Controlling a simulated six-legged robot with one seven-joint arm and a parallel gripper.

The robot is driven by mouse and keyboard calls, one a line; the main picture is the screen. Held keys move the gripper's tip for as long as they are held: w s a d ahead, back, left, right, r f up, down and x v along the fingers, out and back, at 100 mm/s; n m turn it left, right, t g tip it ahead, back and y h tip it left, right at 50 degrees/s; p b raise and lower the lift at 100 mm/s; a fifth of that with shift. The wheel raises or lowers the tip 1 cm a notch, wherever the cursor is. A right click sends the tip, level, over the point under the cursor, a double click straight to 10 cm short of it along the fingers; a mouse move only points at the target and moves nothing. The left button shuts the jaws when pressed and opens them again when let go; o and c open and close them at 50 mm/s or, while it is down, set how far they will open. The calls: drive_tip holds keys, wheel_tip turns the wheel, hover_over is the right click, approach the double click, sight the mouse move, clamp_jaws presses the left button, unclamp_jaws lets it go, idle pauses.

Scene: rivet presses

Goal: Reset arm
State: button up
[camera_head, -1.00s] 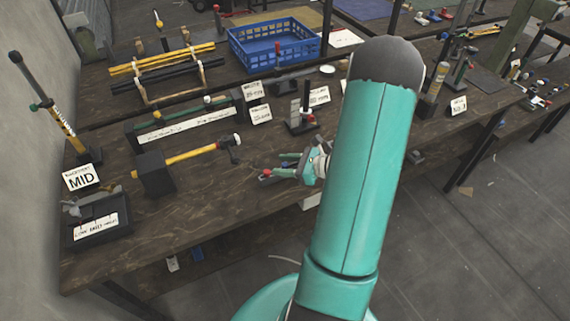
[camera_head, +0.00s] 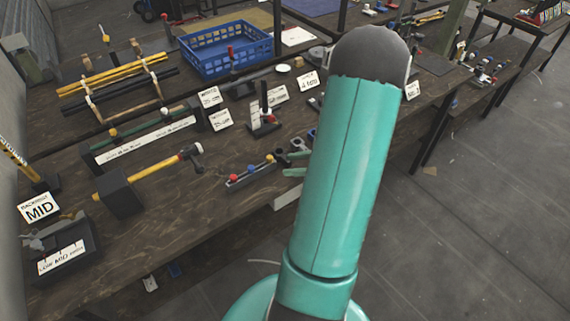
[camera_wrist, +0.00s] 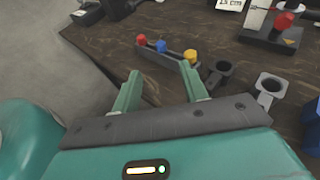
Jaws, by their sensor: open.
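My gripper (camera_wrist: 160,78) is open and empty in the wrist view, its two green fingers apart. Just beyond the fingertips is a small dark rack (camera_wrist: 172,58) with red, blue and yellow knobs. In the head view the fingertips (camera_head: 289,164) show to the right of the rack (camera_head: 252,178), at the bench's front. My teal arm crosses the middle of that view and hides the rest of the gripper.
The wooden bench (camera_head: 185,215) carries a hammer with a yellow handle (camera_head: 150,176), a dark tray (camera_head: 65,258), a "MID" sign (camera_head: 39,207), a blue crate (camera_head: 226,62) and a red-topped press (camera_head: 264,112). Open grey floor (camera_head: 470,220) lies to the right.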

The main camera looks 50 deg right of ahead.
idle(0.6)
drive_tip(key=w+a+r+n+g, duration=0.3)
drive_tip(key=a+r+n+g, duration=0.3)
drive_tip(key=a, duration=0.4)
drive_tip(key=w+a+r+n+g, duration=0.2)
drive_tip(key=a+r+n+g, duration=0.15)
drive_tip(key=a+n, duration=0.5)
drive_tip(key=s+a+r+n+t+h, duration=0.1)
drive_tip(key=s+a+r+n+h, duration=0.1)
drive_tip(key=a+r+n, duration=0.4)
drive_tip(key=s+a+r+n+t+h, duration=0.1)
drive_tip(key=s+a+r+n+h, duration=0.1)
drive_tip(key=a+r+n+h, duration=0.3)
drive_tip(key=shift+s+a+r+n, duration=0.25)
drive_tip(key=shift+a+r+n, duration=0.2)
drive_tip(key=shift+a+n, duration=1.65)
drive_tip(key=shift+d+n+t, duration=0.25)
drive_tip(key=shift+d, duration=0.05)
